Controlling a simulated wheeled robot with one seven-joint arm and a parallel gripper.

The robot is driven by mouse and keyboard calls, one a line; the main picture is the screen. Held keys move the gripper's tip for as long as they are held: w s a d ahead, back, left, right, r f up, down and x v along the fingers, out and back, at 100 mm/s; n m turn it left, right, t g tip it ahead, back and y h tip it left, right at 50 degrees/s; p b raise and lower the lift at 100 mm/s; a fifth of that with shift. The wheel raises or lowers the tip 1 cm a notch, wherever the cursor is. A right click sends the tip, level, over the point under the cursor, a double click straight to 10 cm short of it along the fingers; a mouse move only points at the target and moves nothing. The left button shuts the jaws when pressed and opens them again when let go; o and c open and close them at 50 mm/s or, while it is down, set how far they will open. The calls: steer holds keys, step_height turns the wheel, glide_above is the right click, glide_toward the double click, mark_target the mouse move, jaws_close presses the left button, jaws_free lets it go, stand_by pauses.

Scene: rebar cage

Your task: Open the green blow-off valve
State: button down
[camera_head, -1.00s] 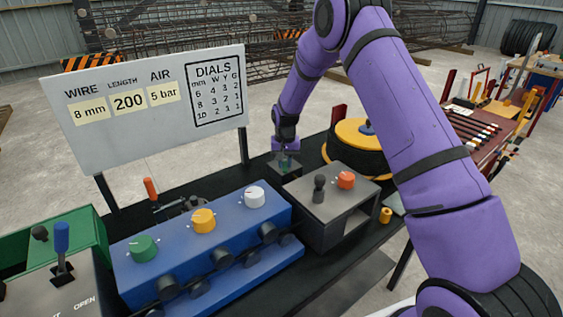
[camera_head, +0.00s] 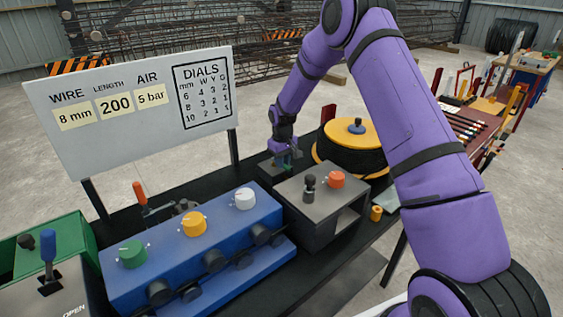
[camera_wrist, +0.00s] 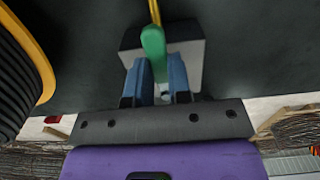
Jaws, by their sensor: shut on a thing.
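The green handle (camera_wrist: 153,45) of the blow-off valve stands out in the wrist view, between my two blue fingers. A grey block (camera_wrist: 188,62) lies beneath it, and a thin yellow rod (camera_wrist: 155,12) runs from the handle's far end. My gripper (camera_wrist: 157,72) is shut on the green handle. In the head view my gripper (camera_head: 286,157) is at the back of the bench, behind the grey box. Only a little green of the handle shows there, and the exact handle angle is hard to tell.
A grey box with an orange knob (camera_head: 336,180) and black lever stands in front of my gripper. A yellow-topped black reel (camera_head: 352,136) is close to its right. A blue dial block (camera_head: 193,245) and a sign board (camera_head: 134,113) are to the left.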

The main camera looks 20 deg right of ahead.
stand_by(0.4)
steer(key=c, duration=1)
jaws_free()
steer(key=shift+c, duration=0.2)
step_height(320, 180, up, 11)
steer(key=shift+f, duration=0.1)
